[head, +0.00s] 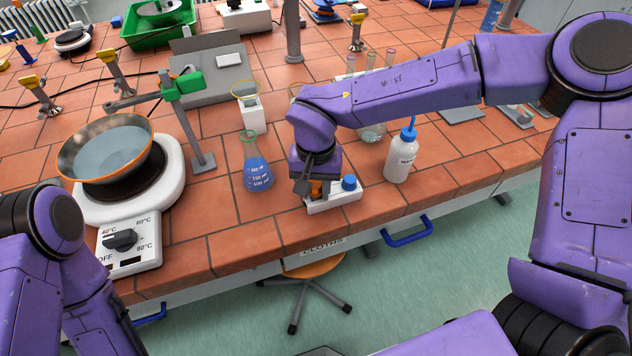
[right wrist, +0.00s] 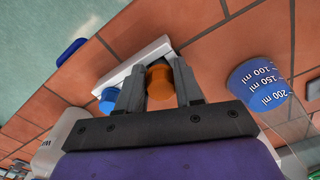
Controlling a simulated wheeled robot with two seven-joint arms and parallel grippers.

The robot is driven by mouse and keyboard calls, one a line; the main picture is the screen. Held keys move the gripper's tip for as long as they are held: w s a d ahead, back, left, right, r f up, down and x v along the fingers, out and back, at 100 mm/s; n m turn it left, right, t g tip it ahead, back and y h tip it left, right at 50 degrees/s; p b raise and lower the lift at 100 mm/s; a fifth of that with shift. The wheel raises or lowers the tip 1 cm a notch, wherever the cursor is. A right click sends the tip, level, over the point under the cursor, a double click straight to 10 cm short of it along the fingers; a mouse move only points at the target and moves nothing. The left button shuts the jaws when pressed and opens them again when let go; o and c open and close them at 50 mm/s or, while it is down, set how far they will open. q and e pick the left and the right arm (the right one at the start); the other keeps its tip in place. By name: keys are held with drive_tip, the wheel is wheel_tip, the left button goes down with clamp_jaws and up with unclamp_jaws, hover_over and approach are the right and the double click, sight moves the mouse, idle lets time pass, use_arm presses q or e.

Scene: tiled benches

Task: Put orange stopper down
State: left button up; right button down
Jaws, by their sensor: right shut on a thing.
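My right gripper (head: 314,190) is shut on the orange stopper (head: 319,188), low over a small white holder (head: 344,192) near the bench's front edge. In the right wrist view the orange stopper (right wrist: 160,86) sits between the two grey fingers of my right gripper (right wrist: 161,82). The white holder (right wrist: 133,62) lies just beyond it, and I cannot tell if the stopper touches it. A blue stopper (head: 349,183) stands at the holder's right end; it also shows in the right wrist view (right wrist: 109,99). My left gripper is not in view.
A flask of blue liquid (head: 257,172) stands left of the holder and a white wash bottle (head: 401,155) stands right of it. A hotplate (head: 128,190) with a bowl (head: 106,150) is at the left. A stool (head: 314,267) is below the bench edge.

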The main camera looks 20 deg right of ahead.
sight(316, 186)
drive_tip(key=c, duration=0.7)
unclamp_jaws()
drive_tip(key=shift+c, duration=0.2)
drive_tip(key=shift+r, duration=0.1)
wheel_tip(316, 186, up, 13)
drive_tip(key=shift+b, duration=0.35)
